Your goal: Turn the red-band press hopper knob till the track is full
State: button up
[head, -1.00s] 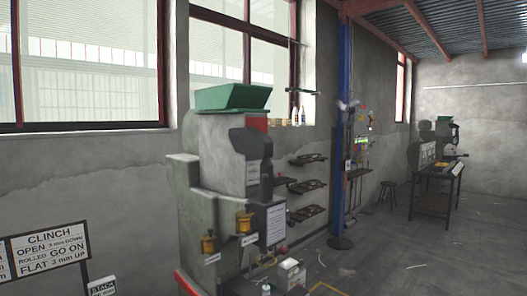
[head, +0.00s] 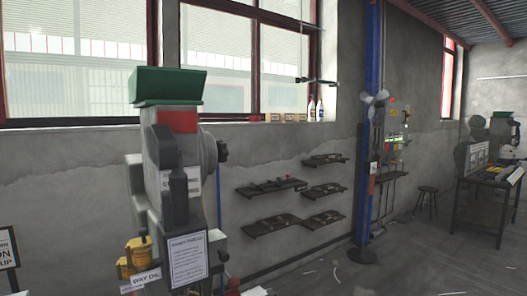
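A grey-green press (head: 195,150) stands at the left of the head view. A red band (head: 178,121) shows on its upper part, just under a green hopper (head: 167,86). A dark rounded part (head: 162,147) covers the press front below the band. A small dark knob-like part (head: 223,150) sticks out at the press's right side; I cannot tell whether it is the hopper knob. The track and its fill cannot be made out. My gripper is not in view.
A notice sheet (head: 187,258) and yellow oil cups (head: 136,252) are on the press's lower front. Wall shelves (head: 270,186) hang to its right. A blue post (head: 368,150), a stool (head: 427,202) and a bench (head: 480,206) stand further right. Floor between post and bench looks mostly open.

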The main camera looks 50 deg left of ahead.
aim_at(222, 152)
jog(key=i+u, duration=0.15)
jog(key=i, duration=0.45)
jog(key=i+l+u, duration=0.15)
jog(key=i, duration=0.4)
jog(key=i+l+u, duration=0.2)
jog(key=i, duration=0.4)
jog(key=i+j+u, duration=0.15)
jog(key=i+u, duration=0.7)
jog(key=i+l+u, duration=0.2)
jog(key=i+u, duration=0.25)
jog(key=u, duration=0.5)
jog(key=i+l+u, duration=0.1)
jog(key=u, duration=0.9)
jog(key=i+l+u, duration=0.1)
jog(key=u, duration=0.4)
